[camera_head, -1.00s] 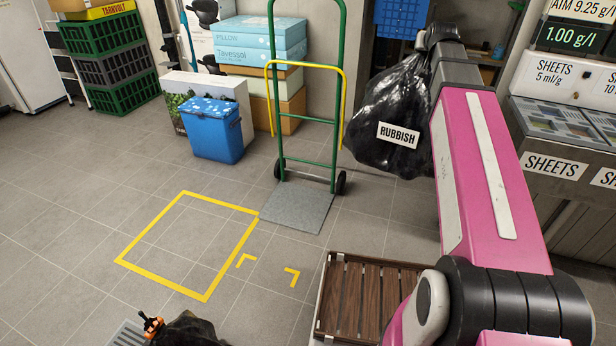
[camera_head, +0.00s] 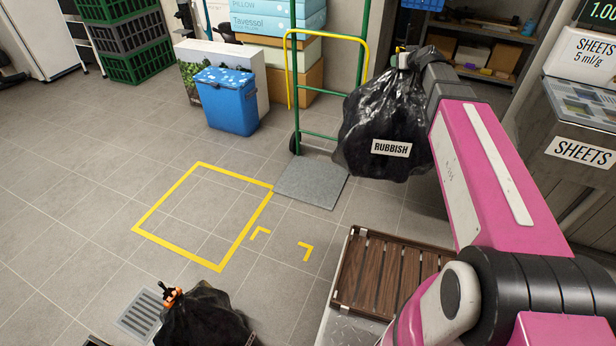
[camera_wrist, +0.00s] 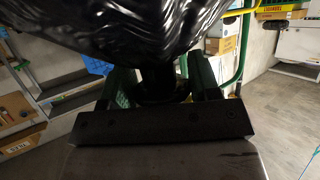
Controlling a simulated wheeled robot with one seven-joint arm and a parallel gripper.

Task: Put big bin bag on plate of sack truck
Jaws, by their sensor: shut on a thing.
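The big black bin bag (camera_head: 375,120) with a "RUBBISH" label hangs in the air from my gripper (camera_head: 416,58). My gripper is shut on its gathered neck; in the head view the fingertips are mostly hidden by the bag's top. In the wrist view the bag (camera_wrist: 150,25) fills the top, beyond my gripper (camera_wrist: 165,90). The green sack truck (camera_head: 318,135) stands upright left of the bag, with a yellow hoop. Its grey plate (camera_head: 311,181) lies flat on the floor, bare, to the lower left of the bag. The bag hides part of the truck's right side.
A second black bag (camera_head: 205,318) with an orange tie sits at the bottom, near a floor drain (camera_head: 140,314). A yellow floor square (camera_head: 168,196) is empty. A blue cool box (camera_head: 227,101) stands left of the truck. A slatted wooden tray (camera_head: 388,275) is in front.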

